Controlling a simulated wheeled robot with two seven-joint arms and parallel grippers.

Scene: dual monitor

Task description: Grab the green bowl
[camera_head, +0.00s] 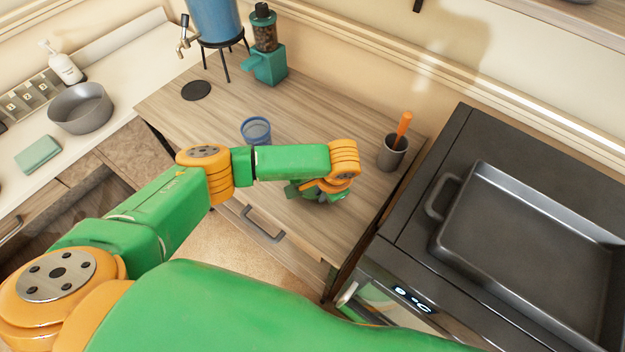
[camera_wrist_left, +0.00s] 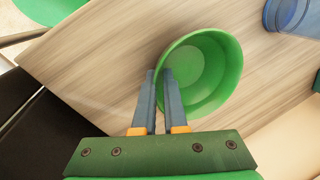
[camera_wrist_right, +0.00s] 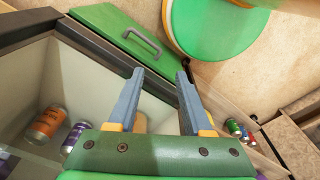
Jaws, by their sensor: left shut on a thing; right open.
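The green bowl (camera_wrist_left: 218,72) stands on the wooden counter in the left wrist view, its inside facing the camera. My left gripper (camera_wrist_left: 160,76) is shut on the bowl's rim, with one finger outside the wall and the other at its inner side. In the head view the left gripper (camera_head: 322,194) is low over the counter near its front edge; the arm and hand hide most or all of the bowl there. My right gripper (camera_wrist_right: 160,76) is open and empty in the right wrist view, and does not show in the head view.
A blue cup (camera_head: 256,131) stands behind the left forearm. A grey cup (camera_head: 391,153) with an orange-handled utensil is right of the hand. A dark pan (camera_head: 535,245) lies on the stove at right. Cans (camera_wrist_right: 47,122) are below the right gripper.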

